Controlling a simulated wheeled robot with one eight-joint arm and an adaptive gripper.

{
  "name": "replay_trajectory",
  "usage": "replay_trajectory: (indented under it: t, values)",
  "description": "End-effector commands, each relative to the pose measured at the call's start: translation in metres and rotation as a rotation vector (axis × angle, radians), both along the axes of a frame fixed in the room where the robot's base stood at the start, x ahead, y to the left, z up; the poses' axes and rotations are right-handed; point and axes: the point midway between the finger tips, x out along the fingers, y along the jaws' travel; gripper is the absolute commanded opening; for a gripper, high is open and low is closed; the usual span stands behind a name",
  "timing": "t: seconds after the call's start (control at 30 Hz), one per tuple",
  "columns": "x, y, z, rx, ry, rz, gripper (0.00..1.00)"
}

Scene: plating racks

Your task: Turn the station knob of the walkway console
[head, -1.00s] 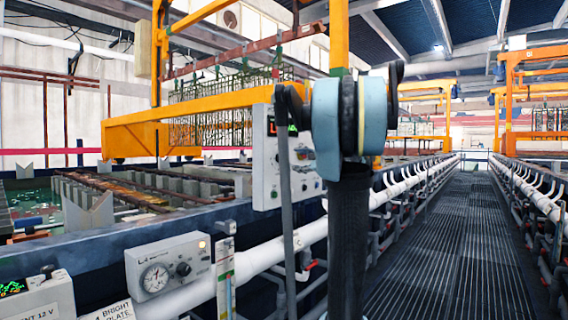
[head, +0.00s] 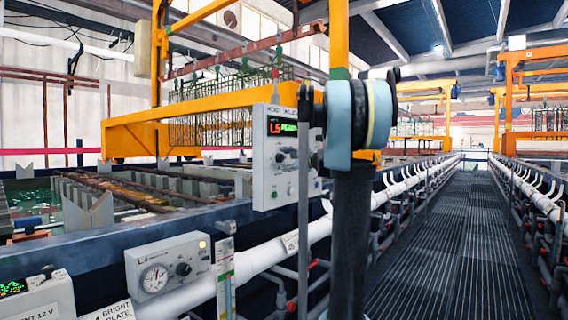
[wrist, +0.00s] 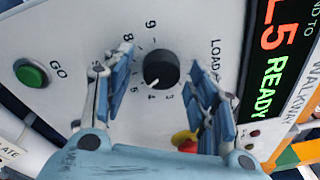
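The walkway console is a white box (head: 262,180) left of my arm in the head view, with a lit display (head: 282,127) reading L5 READY. In the wrist view its station knob (wrist: 160,68) is round and black inside a ring of numbers. Its pale mark points down-left, around 4 and 5; exactly which I cannot tell. My gripper (wrist: 163,72) is open, with one blue finger on each side of the knob and visible gaps between. Whether the fingertips reach the knob's depth I cannot tell.
A green GO button (wrist: 31,72) is left of the knob. A red and yellow control (wrist: 185,141) is partly behind the right finger. The grated walkway (head: 450,240) to the right is clear.

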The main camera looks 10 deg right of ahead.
Motion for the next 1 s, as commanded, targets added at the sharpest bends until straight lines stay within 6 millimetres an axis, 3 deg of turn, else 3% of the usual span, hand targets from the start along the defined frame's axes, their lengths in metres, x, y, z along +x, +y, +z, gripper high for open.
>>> replay_trajectory:
  t: [0.03, 0.17, 0.2, 0.57, 1.0]
  values:
    - [-0.0001, -0.0001, 0.0000, 0.000, 0.000, 0.000, 0.40]
    - [-0.0002, -0.0001, 0.0000, 0.000, 0.000, 0.000, 0.10]
    - [-0.0002, -0.0001, 0.0000, 0.000, 0.000, 0.000, 0.09]
    - [-0.0005, 0.0001, -0.0010, -0.037, -0.035, 0.000, 0.09]
    - [-0.0005, -0.0002, -0.0026, -0.236, -0.234, 0.001, 0.09]
